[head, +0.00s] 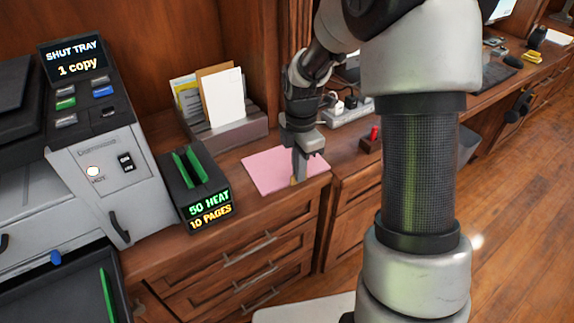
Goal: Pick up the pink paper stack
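The pink paper stack (268,172) lies flat on the wooden counter, close to its front edge, in the head view. My gripper (297,180) points down over the right part of the stack, with its fingertips at or just above the paper near the front edge. It covers part of the stack. The fingers are seen nearly edge-on, so I cannot tell whether they are open or shut, or whether they touch the paper.
A black device (190,185) with green slots and a grey copier (105,150) stand left of the stack. A letter holder (232,132) with envelopes is behind it. A power strip (348,115) and a small red-topped item (373,138) are to the right. Drawers (245,265) are below.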

